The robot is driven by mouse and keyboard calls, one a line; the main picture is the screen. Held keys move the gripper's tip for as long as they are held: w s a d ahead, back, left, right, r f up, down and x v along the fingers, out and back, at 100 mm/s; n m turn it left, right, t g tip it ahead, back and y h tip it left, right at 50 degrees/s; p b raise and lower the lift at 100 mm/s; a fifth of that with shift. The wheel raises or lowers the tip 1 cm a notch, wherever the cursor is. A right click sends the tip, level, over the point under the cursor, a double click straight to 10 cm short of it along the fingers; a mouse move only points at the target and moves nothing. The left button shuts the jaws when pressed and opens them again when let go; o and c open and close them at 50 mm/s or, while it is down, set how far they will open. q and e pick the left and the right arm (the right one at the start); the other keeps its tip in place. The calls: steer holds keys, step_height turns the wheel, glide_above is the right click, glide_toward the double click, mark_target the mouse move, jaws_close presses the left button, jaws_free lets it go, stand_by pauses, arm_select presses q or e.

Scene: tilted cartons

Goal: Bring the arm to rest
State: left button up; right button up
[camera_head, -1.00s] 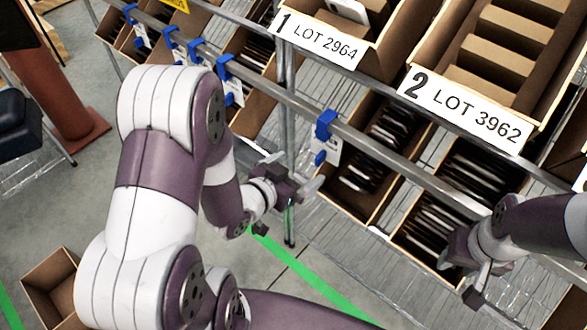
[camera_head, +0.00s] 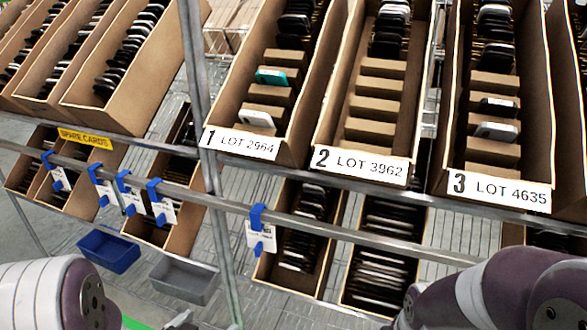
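My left arm (camera_head: 62,295) shows at the bottom left corner, with its white and purple links cut off by the frame edge. A small grey piece at the bottom edge beside it looks like the tip of my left gripper (camera_head: 180,319); its opening cannot be made out. My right arm (camera_head: 500,290) comes in at the bottom right and leaves through the bottom edge, in front of the lower rack. My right gripper is out of the frame. I see nothing held by either arm.
Tilted cartons labelled LOT 2964 (camera_head: 240,143), LOT 3962 (camera_head: 360,165) and LOT 4635 (camera_head: 499,190) hold dark and light flat items. Below run a metal rail (camera_head: 330,228) with blue clips and tags, lower cartons, a blue bin (camera_head: 108,252) and a grey bin (camera_head: 183,280).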

arm_select(q)
steer(key=s+a+f+n+g+y+p, duration=0.2)
steer(key=s+a+n+g+y+p, duration=0.15)
steer(key=s+a+g, duration=0.35)
steer(key=d+r+g+p, duration=0.2)
steer(key=d+r+p, duration=0.1)
steer(key=r, duration=0.4)
steer(key=d+r+g+p, duration=0.2)
steer(key=d+r+p, duration=0.1)
steer(key=r, duration=0.4)
steer(key=shift+s+d+r, duration=0.2)
steer(key=shift+d+r, duration=0.1)
arm_select(e)
step_height(320, 180, up, 10)
steer(key=w, duration=0.1)
steer(key=shift+f, duration=0.25)
arm_select(q)
steer(key=shift+m, duration=0.25)
arm_select(e)
steer(key=shift+d, duration=0.15)
